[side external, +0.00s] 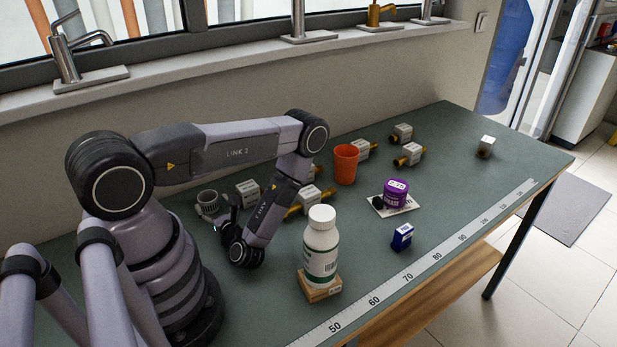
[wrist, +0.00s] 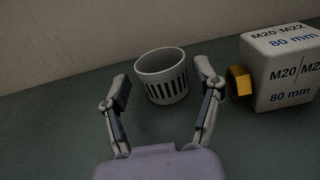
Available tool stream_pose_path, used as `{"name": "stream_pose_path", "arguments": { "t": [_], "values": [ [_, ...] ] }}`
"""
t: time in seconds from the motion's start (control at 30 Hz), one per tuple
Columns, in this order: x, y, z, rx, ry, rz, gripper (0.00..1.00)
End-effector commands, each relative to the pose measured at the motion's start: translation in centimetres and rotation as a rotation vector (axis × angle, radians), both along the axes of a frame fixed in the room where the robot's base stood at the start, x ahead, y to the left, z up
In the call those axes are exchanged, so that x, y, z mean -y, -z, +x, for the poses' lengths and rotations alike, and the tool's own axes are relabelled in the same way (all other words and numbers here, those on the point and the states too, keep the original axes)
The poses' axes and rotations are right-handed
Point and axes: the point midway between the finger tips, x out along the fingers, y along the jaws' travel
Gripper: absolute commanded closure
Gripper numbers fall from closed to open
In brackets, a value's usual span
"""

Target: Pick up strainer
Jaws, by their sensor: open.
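The strainer is a grey, cup-shaped piece with dark slots around its side. In the wrist view the strainer (wrist: 162,77) stands upright on the green bench, just beyond and between my fingertips. My gripper (wrist: 164,92) is open and empty, with one finger to each side of the strainer's near space. In the side view the strainer (side external: 209,204) sits at the left of the bench near the wall, and my gripper (side external: 227,225) is low beside it, partly hidden by my own wrist.
A white block with a brass fitting (wrist: 283,70) stands close right of the strainer. Several similar blocks, an orange cup (side external: 346,165), a purple tub (side external: 396,193), a blue box (side external: 402,237) and a white bottle (side external: 321,249) on a wooden block stand farther right. The wall rises behind.

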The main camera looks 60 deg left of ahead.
Motion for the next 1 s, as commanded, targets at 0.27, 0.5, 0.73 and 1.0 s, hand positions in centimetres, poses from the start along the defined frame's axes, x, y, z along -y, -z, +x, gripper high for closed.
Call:
{"name": "stream_pose_path", "arguments": {
  "t": [0.27,0.5,0.73,1.0],
  "values": [
    [-2.2,-0.1,-0.1,0.002,-0.007,0.001,0.35],
    [-5.3,-0.1,-0.1,0.002,-0.005,0.0,0.35],
    [-6.0,-0.1,0.0,0.001,0.0,0.001,0.35],
    [-6.0,-0.1,0.0,0.001,0.0,0.001,0.55]
  ]
}}
